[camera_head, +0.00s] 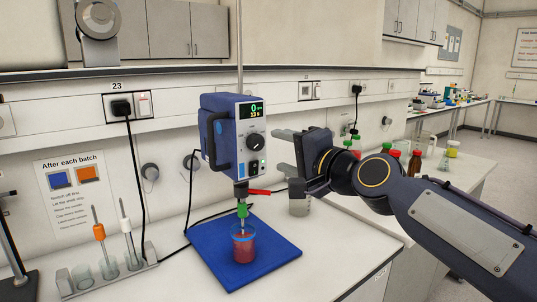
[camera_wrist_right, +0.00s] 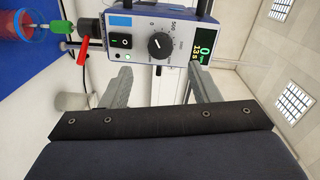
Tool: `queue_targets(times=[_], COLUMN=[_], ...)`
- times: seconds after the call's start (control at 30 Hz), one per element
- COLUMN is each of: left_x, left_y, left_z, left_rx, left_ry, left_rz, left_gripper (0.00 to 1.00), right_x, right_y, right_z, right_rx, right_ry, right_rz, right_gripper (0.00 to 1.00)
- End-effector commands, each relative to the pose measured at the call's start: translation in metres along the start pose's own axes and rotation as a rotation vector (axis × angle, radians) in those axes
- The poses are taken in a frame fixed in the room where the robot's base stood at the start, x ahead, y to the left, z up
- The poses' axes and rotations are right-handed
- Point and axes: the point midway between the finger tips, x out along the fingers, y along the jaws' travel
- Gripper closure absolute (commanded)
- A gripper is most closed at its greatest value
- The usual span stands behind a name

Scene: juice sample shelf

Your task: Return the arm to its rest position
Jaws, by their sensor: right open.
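My right gripper (camera_head: 282,160) is open and empty, with its arm coming in from the right. In the head view it is just right of the blue overhead stirrer (camera_head: 222,135), its fingers pointing left. In the right wrist view, the two spread grey fingers (camera_wrist_right: 162,82) have the stirrer's control panel (camera_wrist_right: 155,42) beyond them, with nothing held between. I cannot tell the exact gap to the stirrer. My left gripper is not in view.
Below the stirrer, a beaker of red liquid (camera_head: 243,247) stands on a blue mat (camera_head: 270,262). A glass beaker (camera_head: 299,206) is behind, below my gripper. A rack (camera_head: 112,278) with stirring rods is at left. Bottles (camera_head: 414,163) stand beyond my right arm.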

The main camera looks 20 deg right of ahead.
Motion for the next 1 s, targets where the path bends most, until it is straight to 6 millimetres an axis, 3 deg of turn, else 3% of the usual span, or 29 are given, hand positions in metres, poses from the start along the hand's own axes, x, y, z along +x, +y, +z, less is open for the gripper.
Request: queue_targets(times=[0.17,0.27,0.5,0.7,0.83,1.0], left_x=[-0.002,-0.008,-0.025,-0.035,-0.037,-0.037], left_y=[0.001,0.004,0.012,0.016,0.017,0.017], left_z=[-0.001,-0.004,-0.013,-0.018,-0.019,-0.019], left_rx=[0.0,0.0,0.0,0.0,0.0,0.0], left_ry=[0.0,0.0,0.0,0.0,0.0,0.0], left_rz=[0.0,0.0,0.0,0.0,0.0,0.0], left_gripper=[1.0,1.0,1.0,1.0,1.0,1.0], right_x=[-0.008,-0.031,-0.135,-0.215,-0.244,-0.255], right_y=[0.008,0.035,0.159,0.243,0.272,0.283], right_z=[0.003,0.014,0.068,0.113,0.131,0.138], right_rx=[-0.032,-0.13,-0.48,-0.66,-0.712,-0.732], right_ry=[-0.012,-0.054,-0.295,-0.523,-0.617,-0.657], right_rz=[0.028,0.114,0.449,0.645,0.704,0.726], right_gripper=[0.44,0.44,0.44,0.44,0.44,0.44])
